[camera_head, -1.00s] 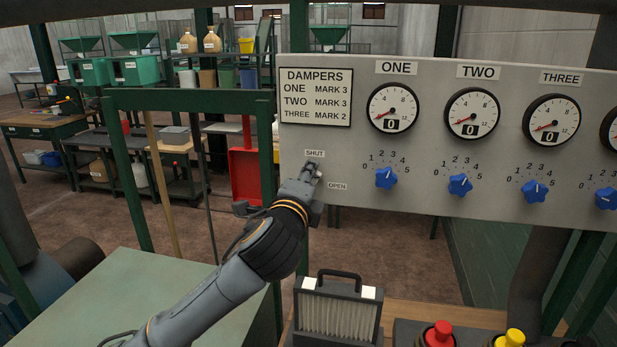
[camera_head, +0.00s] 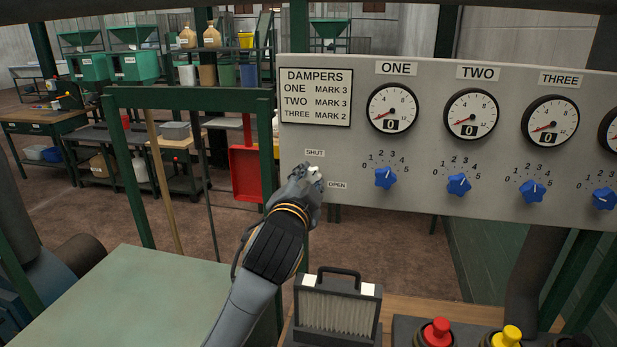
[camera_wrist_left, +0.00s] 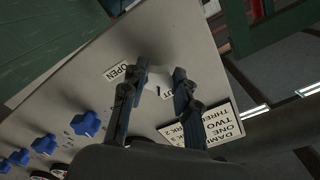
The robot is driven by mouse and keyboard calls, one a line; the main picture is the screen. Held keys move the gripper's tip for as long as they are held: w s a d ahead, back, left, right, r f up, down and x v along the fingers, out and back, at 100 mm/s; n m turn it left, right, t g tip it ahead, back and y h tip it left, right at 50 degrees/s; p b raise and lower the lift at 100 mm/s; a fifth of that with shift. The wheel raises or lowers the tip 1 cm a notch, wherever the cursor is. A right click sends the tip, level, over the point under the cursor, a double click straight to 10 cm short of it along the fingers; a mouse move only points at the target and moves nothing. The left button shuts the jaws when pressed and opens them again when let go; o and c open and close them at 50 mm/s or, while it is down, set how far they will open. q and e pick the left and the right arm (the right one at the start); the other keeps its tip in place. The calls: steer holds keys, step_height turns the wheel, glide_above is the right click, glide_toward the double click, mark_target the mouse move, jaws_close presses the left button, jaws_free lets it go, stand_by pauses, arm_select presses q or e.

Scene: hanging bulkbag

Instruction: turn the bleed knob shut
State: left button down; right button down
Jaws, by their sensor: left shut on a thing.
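The bleed knob sits at the left end of the grey panel (camera_head: 300,195), by the SHUT label (camera_head: 314,153) above and the OPEN label (camera_head: 338,185) to the lower right. My left gripper (camera_head: 314,172) is shut on the knob and hides nearly all of it, so its pointing direction cannot be told. In the left wrist view the two fingers of my left gripper (camera_wrist_left: 161,73) stand on either side of the knob's place, between the OPEN label (camera_wrist_left: 118,71) and the partly covered SHUT label. My right gripper is not in view.
Several blue star knobs (camera_head: 386,177) and dials (camera_head: 392,108) line the panel to the right. A DAMPERS sign (camera_head: 316,97) is above the gripper. Below stand a handled filter box (camera_head: 337,308) and red (camera_head: 437,332) and yellow (camera_head: 508,337) buttons. A green frame post (camera_head: 266,150) is close left.

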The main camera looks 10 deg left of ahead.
arm_select(q)
steer(key=n+p, duration=0.1)
steer(key=n, duration=0.5)
steer(key=shift+d+f, duration=0.1)
steer(key=shift+d, duration=0.05)
stand_by(0.4)
steer(key=c, duration=1)
jaws_free()
steer(key=s, duration=1.2)
